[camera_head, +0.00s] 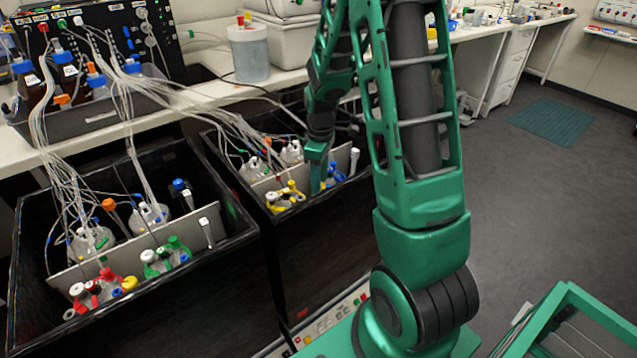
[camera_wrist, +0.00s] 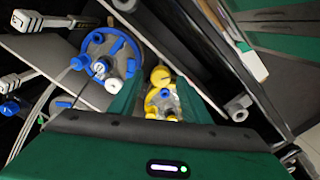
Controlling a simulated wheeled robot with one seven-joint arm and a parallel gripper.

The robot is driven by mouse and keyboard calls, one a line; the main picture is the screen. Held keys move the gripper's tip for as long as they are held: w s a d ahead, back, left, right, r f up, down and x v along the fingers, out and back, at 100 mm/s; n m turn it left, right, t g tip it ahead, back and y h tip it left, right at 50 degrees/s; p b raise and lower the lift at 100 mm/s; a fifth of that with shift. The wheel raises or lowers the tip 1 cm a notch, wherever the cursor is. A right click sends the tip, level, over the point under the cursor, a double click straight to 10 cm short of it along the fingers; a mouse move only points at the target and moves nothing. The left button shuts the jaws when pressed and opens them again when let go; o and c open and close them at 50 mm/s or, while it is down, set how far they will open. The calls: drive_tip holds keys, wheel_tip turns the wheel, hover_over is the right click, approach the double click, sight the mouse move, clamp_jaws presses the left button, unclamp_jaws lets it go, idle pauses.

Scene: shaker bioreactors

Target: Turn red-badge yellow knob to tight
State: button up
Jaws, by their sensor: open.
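A yellow-fitted vessel (camera_head: 285,198) stands in the right black bin, with several yellow knobs on top. My gripper (camera_head: 317,180) is lowered over that bin, just right of this vessel. In the wrist view the gripper (camera_wrist: 160,84) is open, and the yellow knobs (camera_wrist: 160,76) show between its two green fingers. I see no clear hold on any knob. In the head view another yellow knob (camera_head: 130,283) sits at the right of the red-fitted vessel (camera_head: 92,289) in the left bin. A red badge is too small to make out on any yellow knob.
A blue-fitted vessel (camera_wrist: 105,62) stands beside the left finger. A green-fitted vessel (camera_head: 166,255) stands in the left bin (camera_head: 252,222). Grey divider plates and many clear tubes (camera_head: 45,140) crowd the bins. Open floor (camera_head: 520,200) lies to the right.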

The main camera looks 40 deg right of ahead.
drive_tip(key=shift+f, duration=0.65)
drive_tip(key=c, duration=1)
drive_tip(key=shift+c, duration=0.2)
